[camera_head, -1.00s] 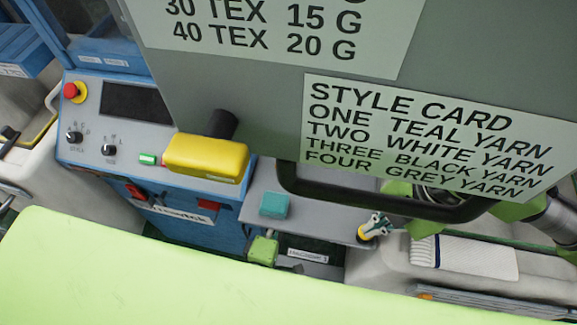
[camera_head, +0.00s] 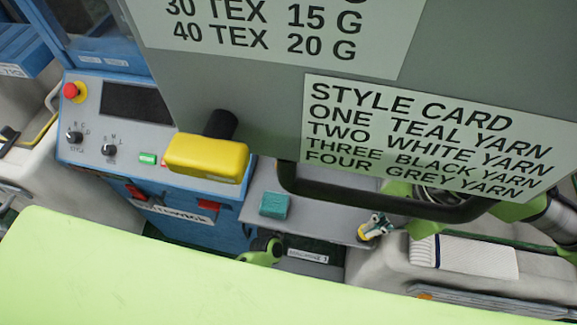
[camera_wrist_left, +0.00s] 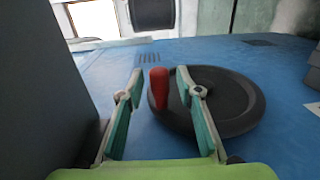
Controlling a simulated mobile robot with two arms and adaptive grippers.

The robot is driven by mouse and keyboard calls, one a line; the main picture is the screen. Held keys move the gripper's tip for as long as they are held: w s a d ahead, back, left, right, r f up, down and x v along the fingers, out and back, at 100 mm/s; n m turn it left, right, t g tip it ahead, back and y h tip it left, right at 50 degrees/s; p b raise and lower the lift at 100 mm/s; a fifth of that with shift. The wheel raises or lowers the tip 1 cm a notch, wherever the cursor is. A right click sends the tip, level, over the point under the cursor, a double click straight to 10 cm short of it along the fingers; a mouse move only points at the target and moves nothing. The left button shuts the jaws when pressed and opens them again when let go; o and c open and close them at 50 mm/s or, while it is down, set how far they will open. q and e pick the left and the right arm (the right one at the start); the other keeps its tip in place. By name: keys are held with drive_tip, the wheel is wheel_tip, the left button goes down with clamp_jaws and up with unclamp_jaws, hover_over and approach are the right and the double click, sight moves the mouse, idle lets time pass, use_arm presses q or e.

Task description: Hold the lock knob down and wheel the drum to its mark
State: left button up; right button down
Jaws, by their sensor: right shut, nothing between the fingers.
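In the left wrist view a dark round disc (camera_wrist_left: 235,100), probably the drum's wheel, sits on a blue panel with a red upright handle (camera_wrist_left: 160,88) on its near left side. My left gripper (camera_wrist_left: 160,90) is open, its teal-padded fingers on either side of the red handle, with gaps showing. In the head view my right gripper (camera_head: 376,225) is shut, its tips at a small yellow knob (camera_head: 363,233) on the grey ledge; I cannot tell whether the knob is pressed down. The drum's mark is not identifiable.
A grey panel (camera_head: 265,115) with printed cards and a black bar handle (camera_head: 390,205) hides much of my right arm. A yellow grip (camera_head: 207,157) sticks out before the control panel (camera_head: 110,115).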

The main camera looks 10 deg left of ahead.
use_arm(q)
drive_tip(key=shift+w, duration=0.1)
clamp_jaws()
drive_tip(key=shift+s+f, duration=0.3)
drive_tip(key=shift+s, duration=0.05)
idle(0.3)
drive_tip(key=s+f, duration=0.3)
drive_tip(key=f, duration=0.3)
drive_tip(key=shift+s+f, duration=0.3)
drive_tip(key=shift+f, duration=0.05)
idle(0.4)
drive_tip(key=shift+f, duration=0.1)
idle(0.4)
